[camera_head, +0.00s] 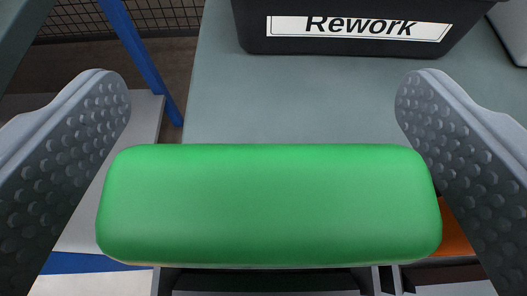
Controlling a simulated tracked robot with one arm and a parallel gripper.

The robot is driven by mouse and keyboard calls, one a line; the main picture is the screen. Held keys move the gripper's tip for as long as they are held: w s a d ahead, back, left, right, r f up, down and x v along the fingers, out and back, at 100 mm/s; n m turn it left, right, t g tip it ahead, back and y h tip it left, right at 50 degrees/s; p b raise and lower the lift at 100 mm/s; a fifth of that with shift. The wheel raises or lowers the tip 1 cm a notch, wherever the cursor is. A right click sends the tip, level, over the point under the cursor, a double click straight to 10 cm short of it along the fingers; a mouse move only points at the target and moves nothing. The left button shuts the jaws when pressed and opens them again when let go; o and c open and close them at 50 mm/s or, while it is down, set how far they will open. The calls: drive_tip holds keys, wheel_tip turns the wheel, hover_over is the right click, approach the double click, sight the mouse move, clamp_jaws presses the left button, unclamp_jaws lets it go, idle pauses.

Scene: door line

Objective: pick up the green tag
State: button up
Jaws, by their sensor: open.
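The green tag (268,205) is a large rounded green block lying crosswise in the lower middle of the view. My gripper (262,125) is open, with one dark dimpled finger at the left and one at the right. The tag lies between the fingers in the picture. Its left end is apart from the left finger. Its right end comes close to the right finger, and I cannot tell whether they touch. What bears the tag from below is mostly hidden by it.
A black bin (360,38) labelled "Rework" stands on the grey-green table (290,105) at the top. A blue post (140,55) and dark mesh (75,18) are at the upper left. An orange thing (453,228) shows at the lower right. The table between tag and bin is clear.

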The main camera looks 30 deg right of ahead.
drive_tip(key=c, duration=1.1)
drive_tip(key=shift+r, duration=0.1)
